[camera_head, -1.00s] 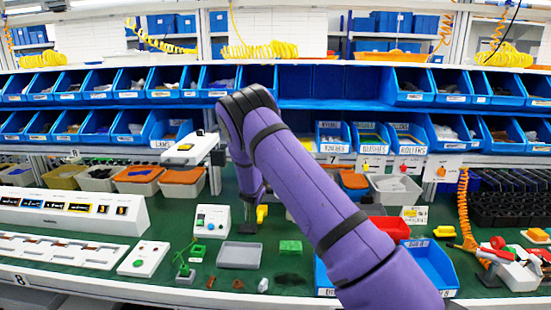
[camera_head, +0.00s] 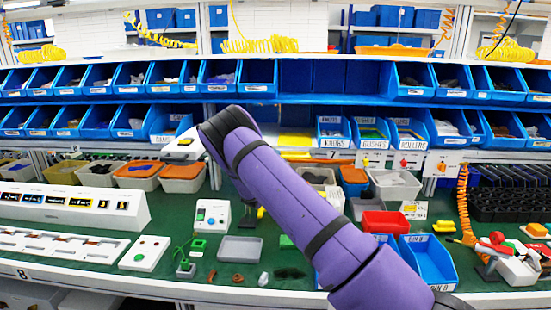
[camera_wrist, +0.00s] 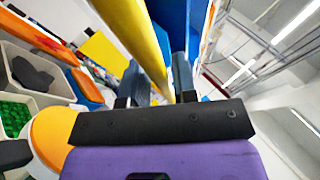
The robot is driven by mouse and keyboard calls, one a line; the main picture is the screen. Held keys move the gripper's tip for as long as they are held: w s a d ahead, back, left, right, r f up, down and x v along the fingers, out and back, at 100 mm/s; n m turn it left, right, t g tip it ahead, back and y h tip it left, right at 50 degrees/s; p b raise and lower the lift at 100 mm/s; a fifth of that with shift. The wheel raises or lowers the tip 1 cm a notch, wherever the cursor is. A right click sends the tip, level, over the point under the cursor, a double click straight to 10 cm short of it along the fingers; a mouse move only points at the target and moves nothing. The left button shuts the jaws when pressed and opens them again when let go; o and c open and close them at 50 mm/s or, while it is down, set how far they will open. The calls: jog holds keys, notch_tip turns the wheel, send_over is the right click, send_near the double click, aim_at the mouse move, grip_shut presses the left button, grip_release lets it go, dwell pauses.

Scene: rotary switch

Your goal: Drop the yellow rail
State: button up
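The yellow rail (camera_wrist: 142,32) is a long smooth bar in the wrist view. It runs from the top edge down between the two dark fingers of my gripper (camera_wrist: 158,64), which is closed around its near end. The rail's far end leaves the picture. In the head view my purple arm hides the gripper, and I cannot make out the held rail there.
In the head view a red bin (camera_head: 385,222) and blue bin (camera_head: 430,262) stand right of my arm. Blue shelf bins line the back.

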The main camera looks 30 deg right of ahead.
jog(key=shift+o, duration=0.8)
jog(key=v, duration=1.1)
jog(key=shift+w+r, duration=0.1)
